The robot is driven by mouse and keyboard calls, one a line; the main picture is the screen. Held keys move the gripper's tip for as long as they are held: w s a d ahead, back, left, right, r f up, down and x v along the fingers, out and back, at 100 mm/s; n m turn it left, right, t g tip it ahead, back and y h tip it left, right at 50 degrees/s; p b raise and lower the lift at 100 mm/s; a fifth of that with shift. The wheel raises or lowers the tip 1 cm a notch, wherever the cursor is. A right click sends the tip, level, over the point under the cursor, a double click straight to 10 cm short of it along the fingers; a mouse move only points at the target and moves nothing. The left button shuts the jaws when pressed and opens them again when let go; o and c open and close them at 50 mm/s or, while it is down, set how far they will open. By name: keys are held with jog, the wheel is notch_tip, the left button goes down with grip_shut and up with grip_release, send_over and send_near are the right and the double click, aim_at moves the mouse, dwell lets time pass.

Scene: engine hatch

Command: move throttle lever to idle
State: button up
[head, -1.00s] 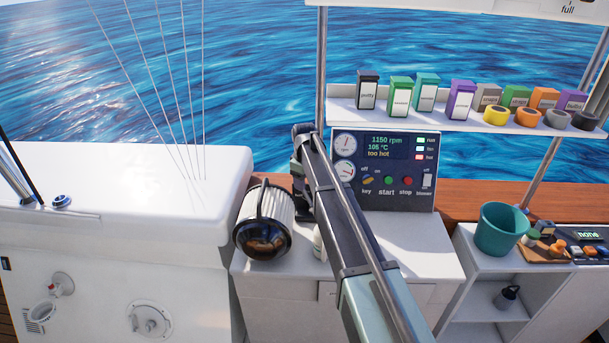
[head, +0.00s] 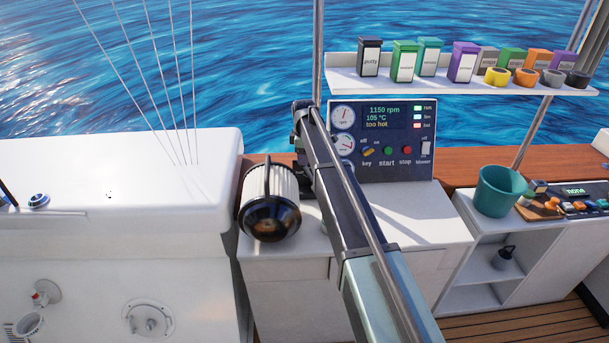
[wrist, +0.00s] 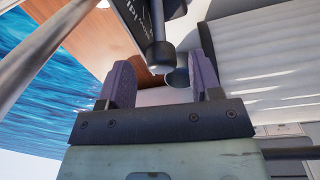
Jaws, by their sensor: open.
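In the wrist view a metal rod with a dark round knob (wrist: 160,55), likely the throttle lever, hangs in from the top. My gripper (wrist: 160,78) is open, with one finger to each side of the knob's line in the picture. Whether the knob lies between the fingers or beyond them I cannot tell. Nothing is visibly held. In the head view my arm crosses in front of the counter beside the engine panel (head: 398,170), and its end hides the lever and the fingers. The panel reads 1150 rpm, 105 °C, too hot.
A ribbed white cylinder with a dark domed end (head: 270,218) stands left of my arm, close by. A shelf (head: 450,84) with boxes and tape rolls hangs above the panel. A teal bucket (head: 498,192) stands at right. The white hatch box (head: 110,185) fills the left.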

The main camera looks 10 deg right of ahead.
aim_at(309, 173)
jog(key=f+b, duration=0.1)
jog(key=f, duration=0.1)
jog(key=f+b, duration=0.1)
jog(key=f, duration=0.1)
jog(key=f+b, duration=0.2)
jog(key=shift+w, duration=0.25)
jog(key=shift+r, duration=0.1)
